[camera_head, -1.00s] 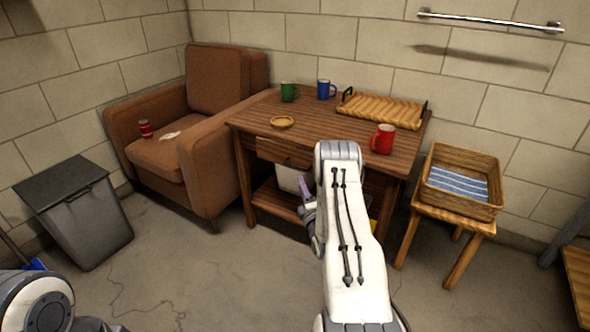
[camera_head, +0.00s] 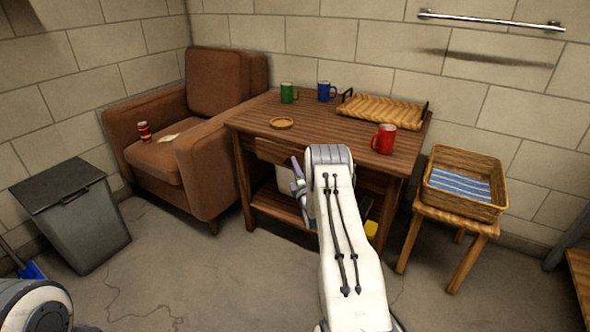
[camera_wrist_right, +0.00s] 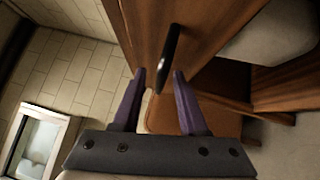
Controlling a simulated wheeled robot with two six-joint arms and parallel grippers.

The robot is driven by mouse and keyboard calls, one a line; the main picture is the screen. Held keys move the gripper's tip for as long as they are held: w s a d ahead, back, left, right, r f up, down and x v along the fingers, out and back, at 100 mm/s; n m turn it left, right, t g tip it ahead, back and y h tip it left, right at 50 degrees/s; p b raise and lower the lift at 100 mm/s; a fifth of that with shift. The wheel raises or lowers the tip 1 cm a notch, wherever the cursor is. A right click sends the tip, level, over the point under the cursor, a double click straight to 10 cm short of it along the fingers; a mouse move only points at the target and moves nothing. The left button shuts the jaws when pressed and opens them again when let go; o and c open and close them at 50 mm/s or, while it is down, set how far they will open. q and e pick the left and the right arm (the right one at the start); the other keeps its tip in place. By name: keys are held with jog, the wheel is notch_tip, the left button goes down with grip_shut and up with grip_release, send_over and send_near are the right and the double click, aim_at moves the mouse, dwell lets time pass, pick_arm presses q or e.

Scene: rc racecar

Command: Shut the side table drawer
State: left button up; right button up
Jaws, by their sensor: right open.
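The wooden side table (camera_head: 335,137) stands against the back wall. Its brown drawer front (camera_head: 272,152) shows below the tabletop's front edge, partly behind my right arm; I cannot tell from the head view how far out it is. In the right wrist view the drawer front (camera_wrist_right: 203,25) fills the upper middle, with a dark handle (camera_wrist_right: 169,58) on it. My right gripper (camera_wrist_right: 159,72) is open, its two purple fingers on either side of the handle's lower end in the picture. Contact cannot be told. In the head view the right gripper (camera_head: 298,172) is mostly hidden. My left gripper is out of view.
On the tabletop are a red mug (camera_head: 384,139), green mug (camera_head: 289,92), blue mug (camera_head: 326,90), small dish (camera_head: 282,123) and woven tray (camera_head: 382,108). An armchair (camera_head: 217,85) stands left, a basket (camera_head: 440,205) on a stool right. A bin (camera_head: 75,215) is far left.

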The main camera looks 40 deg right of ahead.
grip_shut()
jog(key=shift+s, duration=0.1)
dwell(1.2)
